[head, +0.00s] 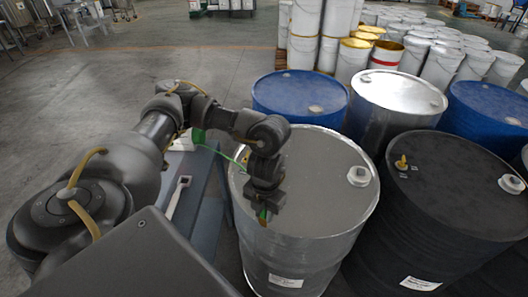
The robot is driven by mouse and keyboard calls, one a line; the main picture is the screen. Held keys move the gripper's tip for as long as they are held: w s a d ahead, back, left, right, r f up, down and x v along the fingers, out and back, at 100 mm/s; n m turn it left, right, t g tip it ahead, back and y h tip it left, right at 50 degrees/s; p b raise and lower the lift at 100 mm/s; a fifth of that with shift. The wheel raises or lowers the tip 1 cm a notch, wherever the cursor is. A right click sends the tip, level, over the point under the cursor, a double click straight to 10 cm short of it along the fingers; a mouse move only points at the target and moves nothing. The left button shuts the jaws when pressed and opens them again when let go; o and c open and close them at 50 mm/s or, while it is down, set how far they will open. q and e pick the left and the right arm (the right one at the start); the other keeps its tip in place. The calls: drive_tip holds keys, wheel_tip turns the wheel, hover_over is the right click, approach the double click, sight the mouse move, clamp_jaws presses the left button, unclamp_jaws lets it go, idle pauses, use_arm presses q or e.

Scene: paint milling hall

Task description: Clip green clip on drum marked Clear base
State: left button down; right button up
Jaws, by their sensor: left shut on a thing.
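My left gripper (265,208) points down over the left part of the lid of the front silver drum (325,190). It is shut on a small green clip (263,215), mostly hidden by the fingers. A thin green cable (232,158) runs from a green piece (198,136) behind my arm toward the gripper. Whether the clip touches the drum, I cannot tell. The silver drum has a white cap (358,176) and a white label (286,281), too small to read. My right gripper is not in view.
A black drum (450,200) with a yellow clip (402,163) on its lid stands at the right. Blue drums (300,96) and another silver drum (398,95) stand behind. A grey-blue bench (202,205) is left of the front drum. White pails (440,68) fill the back.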

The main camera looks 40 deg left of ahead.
sight(264, 219)
use_arm(q)
drive_tip(key=shift+f+b, duration=1.4)
drive_tip(key=shift+f, duration=0.55)
drive_tip(key=c, duration=1.1)
unclamp_jaws()
drive_tip(key=shift+r, duration=0.15)
drive_tip(key=r, duration=1)
drive_tip(key=shift+w+r, duration=0.25)
drive_tip(key=shift+r, duration=0.05)
